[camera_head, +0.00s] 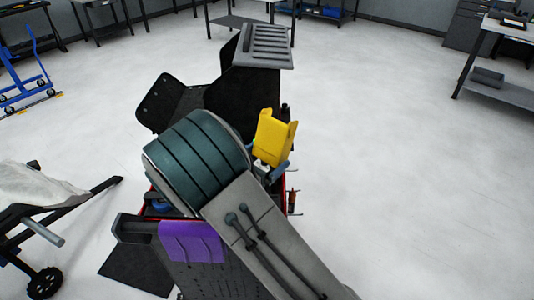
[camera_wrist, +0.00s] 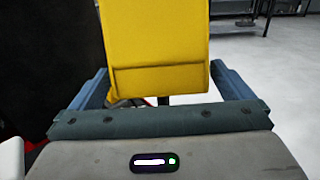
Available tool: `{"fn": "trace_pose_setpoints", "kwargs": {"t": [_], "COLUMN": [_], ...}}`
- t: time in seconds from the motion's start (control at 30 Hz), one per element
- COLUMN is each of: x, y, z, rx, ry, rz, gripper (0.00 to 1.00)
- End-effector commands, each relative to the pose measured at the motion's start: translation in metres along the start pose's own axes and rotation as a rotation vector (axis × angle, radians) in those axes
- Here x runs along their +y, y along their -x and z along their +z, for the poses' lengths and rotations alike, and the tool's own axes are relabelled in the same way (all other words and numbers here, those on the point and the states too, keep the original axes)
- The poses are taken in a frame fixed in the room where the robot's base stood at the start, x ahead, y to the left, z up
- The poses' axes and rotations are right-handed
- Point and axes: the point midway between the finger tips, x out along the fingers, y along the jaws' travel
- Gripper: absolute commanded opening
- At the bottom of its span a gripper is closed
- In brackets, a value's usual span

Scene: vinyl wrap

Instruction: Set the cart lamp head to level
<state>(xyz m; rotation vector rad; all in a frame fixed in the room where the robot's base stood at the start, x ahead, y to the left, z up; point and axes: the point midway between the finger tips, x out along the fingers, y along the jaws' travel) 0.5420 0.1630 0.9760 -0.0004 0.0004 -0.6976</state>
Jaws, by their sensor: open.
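A yellow boxy head, which looks like the cart lamp head (camera_head: 272,138), stands on the right side of the cart (camera_head: 207,252). In the head view it looks tilted. In the wrist view the lamp head (camera_wrist: 155,45) fills the upper middle, with a crease across its lower part. My gripper (camera_head: 275,170) is at the lamp head, partly hidden by my arm. In the wrist view my gripper (camera_wrist: 160,92) is open, one blue finger on each side of the yellow head, with gaps showing near its lower edge. The lamp's mount is mostly hidden.
Black panels (camera_head: 180,100) and a grey ribbed piece (camera_head: 267,45) rise behind the lamp. A purple cloth (camera_head: 191,242) hangs on the cart's near side. A black frame with pale sheeting (camera_head: 40,190) stands left. The floor right of the cart is clear.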

Motion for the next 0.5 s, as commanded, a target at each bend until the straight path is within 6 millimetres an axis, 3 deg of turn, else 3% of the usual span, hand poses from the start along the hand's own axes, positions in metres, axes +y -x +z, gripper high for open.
{"fn": "trace_pose_setpoints", "kwargs": {"t": [0.17,0.43,0.5], "x": [0.0002,0.0001,0.0001], "y": [-0.0106,-0.0116,-0.0117], "z": [0.0007,0.0004,0.0005], "rx": [-0.001,-0.001,-0.001], "ry": [0.000,0.000,0.000], "rz": [0.000,0.000,0.000], "gripper": [1.00,1.00,0.81]}}
